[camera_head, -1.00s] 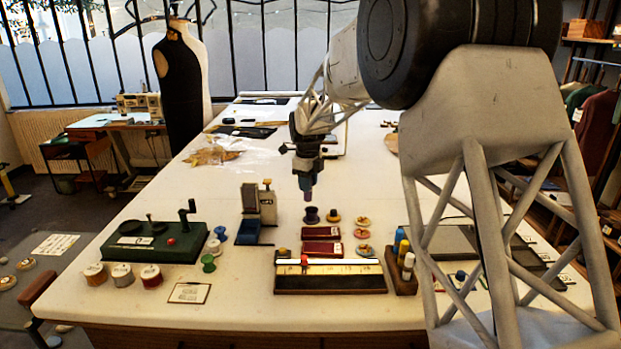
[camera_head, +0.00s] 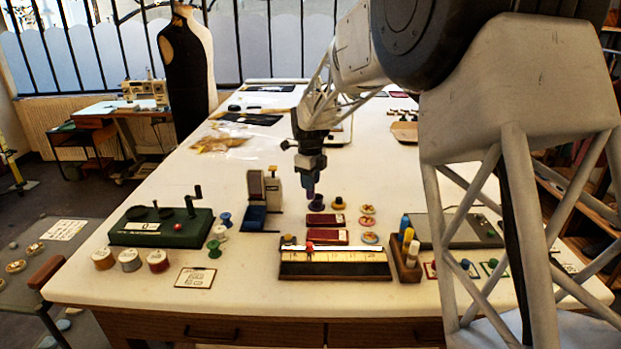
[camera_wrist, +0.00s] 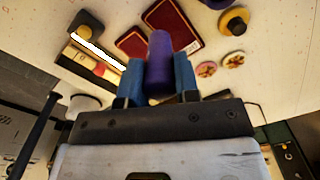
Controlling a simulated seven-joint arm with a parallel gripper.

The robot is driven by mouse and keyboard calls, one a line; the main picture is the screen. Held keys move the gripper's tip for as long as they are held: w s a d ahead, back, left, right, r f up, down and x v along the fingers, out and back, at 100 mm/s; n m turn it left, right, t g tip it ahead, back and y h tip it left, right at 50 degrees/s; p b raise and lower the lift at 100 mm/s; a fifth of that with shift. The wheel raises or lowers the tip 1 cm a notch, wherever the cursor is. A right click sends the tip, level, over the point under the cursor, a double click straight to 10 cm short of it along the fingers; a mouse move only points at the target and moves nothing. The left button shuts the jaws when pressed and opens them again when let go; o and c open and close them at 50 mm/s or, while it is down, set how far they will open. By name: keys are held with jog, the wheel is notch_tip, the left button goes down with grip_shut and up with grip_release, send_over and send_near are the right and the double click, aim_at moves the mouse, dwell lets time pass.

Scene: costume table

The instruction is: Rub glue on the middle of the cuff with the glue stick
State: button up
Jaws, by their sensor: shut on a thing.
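My gripper (camera_head: 310,181) is shut on a purple glue stick (camera_wrist: 160,62), held between its two blue fingers in the wrist view. The strip also shows at the upper left of the wrist view (camera_wrist: 98,49). The stick appears apart from it.
Two dark red pieces (camera_head: 326,237) lie behind the board. A wooden holder (camera_head: 407,267) with colored sticks stands at its right. A black-and-blue stand (camera_head: 256,212) and a green box with a crank (camera_head: 160,229) are at left. Bare table lies in front.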

aim_at(310, 197)
jog(key=shift+f, duration=3.1)
jog(key=shift+d+f, duration=0.4)
jog(key=shift+d, duration=0.15)
jog(key=shift+d+f, duration=0.15)
jog(key=shift+d, duration=2.85)
jog(key=shift+a, duration=3.55)
jog(key=shift+r, duration=4.05)
jog(key=shift+f, duration=0.15)
